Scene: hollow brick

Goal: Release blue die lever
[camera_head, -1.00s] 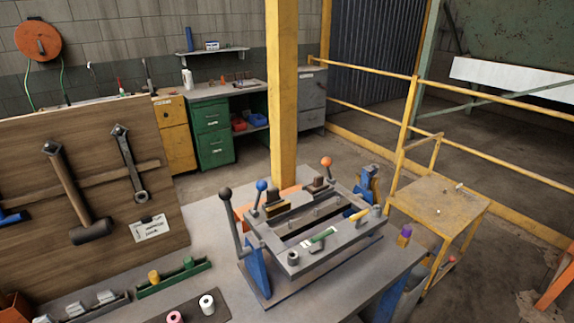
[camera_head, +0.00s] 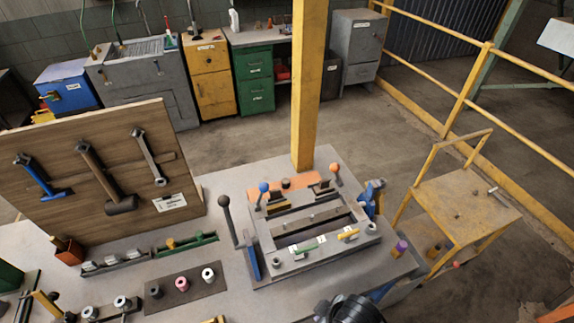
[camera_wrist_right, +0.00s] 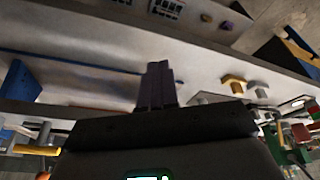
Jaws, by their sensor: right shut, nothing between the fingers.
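The blue-knobbed lever (camera_head: 263,189) stands upright at the back left of the grey die fixture (camera_head: 310,222) in the head view. A taller black-knobbed lever (camera_head: 227,212) rises at the fixture's left side, and an orange-knobbed lever (camera_head: 336,173) at its back right. My right gripper shows in the right wrist view (camera_wrist_right: 158,85), its two dark fingers together and empty. I cannot make out the blue knob in that view. In the head view only a dark part of my arm shows at the bottom edge, apart from the levers. My left gripper is out of view.
A wooden tool board (camera_head: 90,178) with hammers and a wrench stands at the left of the grey bench. A mat (camera_head: 182,289) with ring-shaped parts lies left of the fixture. A yellow post (camera_head: 310,80) rises behind the bench. A yellow stand (camera_head: 468,203) is at right.

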